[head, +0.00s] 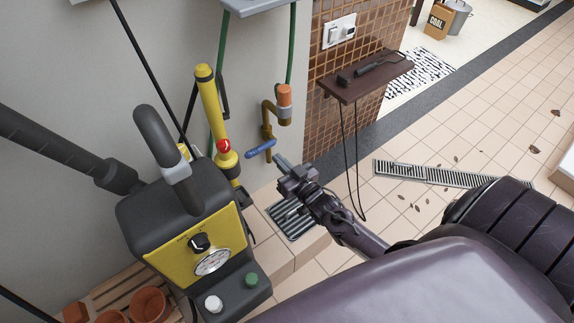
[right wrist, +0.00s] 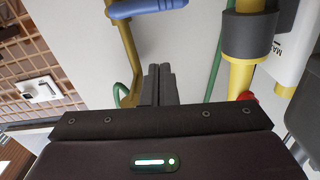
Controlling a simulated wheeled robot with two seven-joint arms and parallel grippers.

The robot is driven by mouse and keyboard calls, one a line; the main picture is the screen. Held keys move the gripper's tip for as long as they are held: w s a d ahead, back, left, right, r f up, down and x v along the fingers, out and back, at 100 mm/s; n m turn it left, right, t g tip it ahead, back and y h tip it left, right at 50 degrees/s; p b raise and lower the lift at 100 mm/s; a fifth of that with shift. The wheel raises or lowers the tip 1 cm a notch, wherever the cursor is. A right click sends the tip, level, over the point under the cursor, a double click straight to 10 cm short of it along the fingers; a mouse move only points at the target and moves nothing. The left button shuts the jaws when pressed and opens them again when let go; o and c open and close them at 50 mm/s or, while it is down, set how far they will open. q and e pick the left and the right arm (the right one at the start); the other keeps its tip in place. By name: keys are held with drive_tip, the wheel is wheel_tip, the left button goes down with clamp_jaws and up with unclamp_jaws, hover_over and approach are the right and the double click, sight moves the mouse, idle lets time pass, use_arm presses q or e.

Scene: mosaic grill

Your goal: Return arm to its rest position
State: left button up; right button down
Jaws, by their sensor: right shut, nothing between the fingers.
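My right gripper (head: 282,162) is shut and empty in the head view. Its tip is just right of and slightly below the blue tap handle (head: 260,149) on the brass pipe, and I cannot tell whether they touch. In the right wrist view the shut fingers (right wrist: 158,84) point at the grey wall, with the blue handle (right wrist: 147,8) apart from them at the top. My right arm comes in from the lower right of the head view. My left gripper is not in view.
A yellow-and-black pressure washer (head: 200,246) stands left of the gripper, with a yellow lance (head: 210,110) above it. A dark wall shelf (head: 368,78) with a dangling cable is at the upper right. A floor drain (head: 425,174) lies in open tiled floor. Terracotta pots (head: 147,303) sit at the lower left.

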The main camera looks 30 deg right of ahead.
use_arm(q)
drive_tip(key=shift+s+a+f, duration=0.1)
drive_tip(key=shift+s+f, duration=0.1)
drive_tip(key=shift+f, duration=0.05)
use_arm(e)
drive_tip(key=s, duration=0.2)
drive_tip(key=shift+s+d, duration=0.1)
drive_tip(key=shift+s, duration=0.25)
